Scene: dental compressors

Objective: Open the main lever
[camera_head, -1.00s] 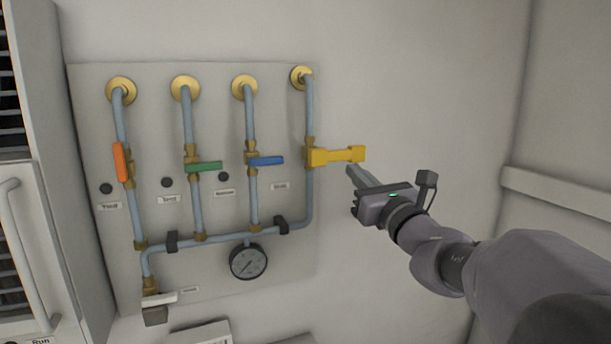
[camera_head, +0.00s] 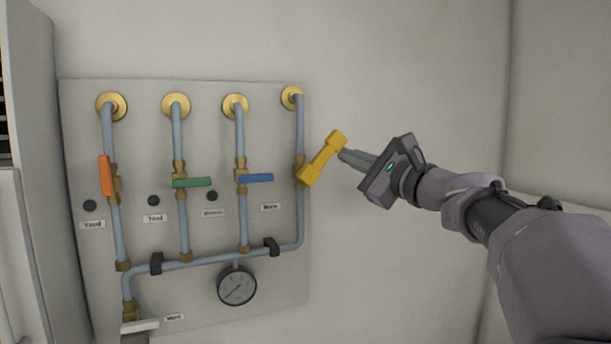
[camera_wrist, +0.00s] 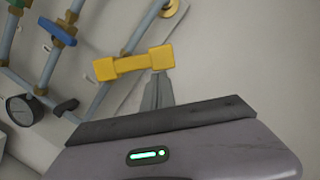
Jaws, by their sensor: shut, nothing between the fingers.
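The yellow main lever (camera_head: 322,159) is on the rightmost pipe of the wall panel. It is tilted, its free end up and to the right. It also shows in the wrist view (camera_wrist: 133,64). My gripper (camera_head: 343,154) is shut and empty, its fingertips at the lever's right side near the free end. In the wrist view the fingertips (camera_wrist: 159,76) appear just under the lever's outer end. They look to be touching it, but a small gap cannot be ruled out.
The panel (camera_head: 215,235) also carries an orange lever (camera_head: 105,176) along its pipe, and a green lever (camera_head: 192,182) and a blue lever (camera_head: 256,177) across theirs. A pressure gauge (camera_head: 237,286) and a white lever (camera_head: 140,325) sit below. The wall right of the panel is bare.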

